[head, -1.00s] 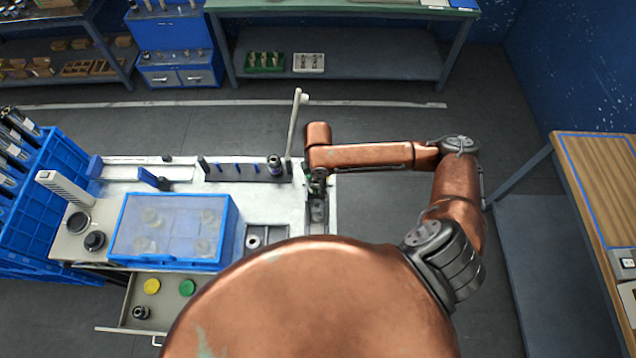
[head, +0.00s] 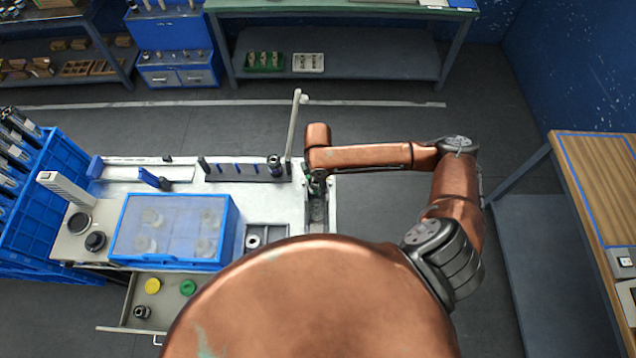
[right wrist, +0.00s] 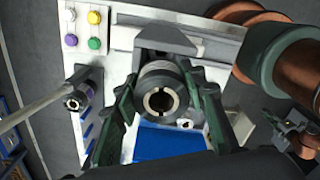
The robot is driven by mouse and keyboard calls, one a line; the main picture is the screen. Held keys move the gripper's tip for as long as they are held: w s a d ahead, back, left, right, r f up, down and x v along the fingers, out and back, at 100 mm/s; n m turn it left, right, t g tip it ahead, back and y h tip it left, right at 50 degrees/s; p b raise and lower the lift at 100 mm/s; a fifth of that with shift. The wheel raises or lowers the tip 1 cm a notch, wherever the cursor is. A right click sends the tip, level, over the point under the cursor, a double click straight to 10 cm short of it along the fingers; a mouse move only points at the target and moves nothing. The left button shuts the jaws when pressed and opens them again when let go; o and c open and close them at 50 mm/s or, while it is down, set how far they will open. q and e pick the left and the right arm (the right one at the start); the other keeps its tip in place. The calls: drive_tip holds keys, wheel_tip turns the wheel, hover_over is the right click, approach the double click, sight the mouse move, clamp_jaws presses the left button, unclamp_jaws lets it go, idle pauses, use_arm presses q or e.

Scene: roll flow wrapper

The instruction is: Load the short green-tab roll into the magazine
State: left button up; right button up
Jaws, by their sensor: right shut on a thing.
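In the right wrist view, my right gripper (right wrist: 160,118) has its green fingers closed around a dark round roll (right wrist: 160,82) with a pale metal ring and a hole at its end. No green tab shows on it, so I cannot tell whether it is the short one. In the head view, the right gripper (head: 317,184) is at the right end of the machine table, mostly hidden under my arm. A grey rack with blue dividers (head: 230,169) stands left of it, with a dark roll (head: 275,166) at its right end. I cannot tell which part is the magazine.
A blue-framed clear cover (head: 172,228) fills the table's middle. An open drawer (head: 178,317) holds a yellow disc (head: 152,286), a green disc (head: 188,287) and a dark part (head: 141,312). A pale post (head: 294,125) rises close to my right gripper. Blue crates (head: 45,205) stand left.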

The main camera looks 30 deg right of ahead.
drive_tip(key=shift+f, duration=0.7)
drive_tip(key=o, duration=1.3)
wheel_tip(320, 180, up, 12)
drive_tip(key=shift+f, duration=0.1)
